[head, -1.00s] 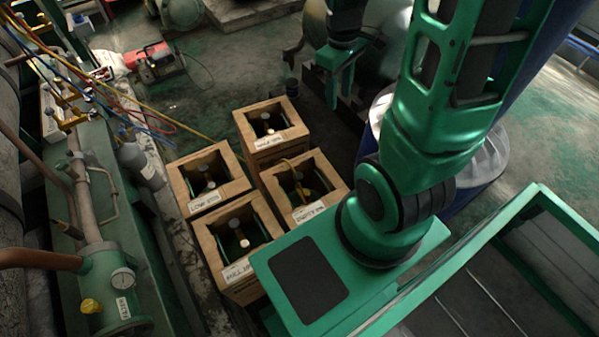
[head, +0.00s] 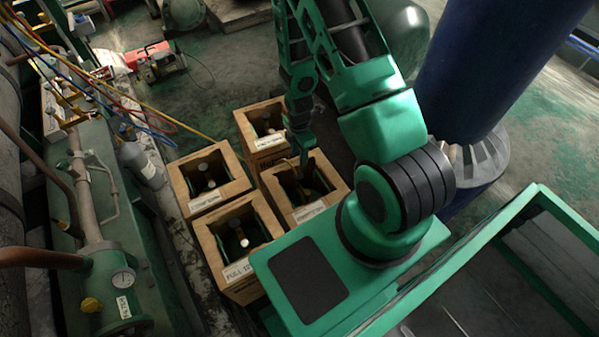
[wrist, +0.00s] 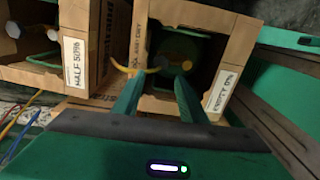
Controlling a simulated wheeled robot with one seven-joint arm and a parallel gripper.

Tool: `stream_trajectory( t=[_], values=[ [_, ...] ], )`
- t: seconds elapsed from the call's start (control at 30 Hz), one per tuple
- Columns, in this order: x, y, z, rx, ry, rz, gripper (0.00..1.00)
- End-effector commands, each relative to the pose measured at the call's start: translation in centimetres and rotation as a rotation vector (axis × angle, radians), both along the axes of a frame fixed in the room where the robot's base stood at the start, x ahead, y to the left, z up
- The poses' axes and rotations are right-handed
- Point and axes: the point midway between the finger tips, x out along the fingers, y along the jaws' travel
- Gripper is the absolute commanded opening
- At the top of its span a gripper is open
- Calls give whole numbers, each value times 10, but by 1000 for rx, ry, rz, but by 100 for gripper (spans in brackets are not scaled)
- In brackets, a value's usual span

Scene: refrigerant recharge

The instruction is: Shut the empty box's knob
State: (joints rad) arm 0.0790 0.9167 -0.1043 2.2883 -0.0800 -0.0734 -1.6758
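The empty box (head: 336,191) is an open-topped cardboard box at the right of a cluster in the head view. In the wrist view its label (wrist: 223,91) reads EMPTY 0%. A dark cylinder (wrist: 178,62) sits inside, with a dim orange knob-like part (wrist: 182,46) on top; shadow hides its details. A yellow hose (wrist: 130,70) crosses the box's left wall into it. My gripper (wrist: 157,84) is open, its two fingers spread at the near side of the box opening. In the head view my gripper (head: 302,163) hangs over this box, pointing down.
Three similar boxes stand close by: half (head: 277,139), low (head: 172,179) and full (head: 210,252). Green machinery with pipes (head: 88,240) runs along the left. A tall blue cylinder (head: 490,75) stands at the right. Floor behind the boxes is mostly clear.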

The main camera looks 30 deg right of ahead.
Motion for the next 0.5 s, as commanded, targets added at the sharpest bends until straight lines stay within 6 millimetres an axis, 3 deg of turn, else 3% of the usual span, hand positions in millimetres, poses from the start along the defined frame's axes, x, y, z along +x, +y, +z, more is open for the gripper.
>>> stream_trajectory(
  t=[0.27, 0.5],
  values=[
    [-2, 3, -23, 5, 1, 38, 38],
    [-3, 3, -58, 5, 3, 36, 38]
  ],
)
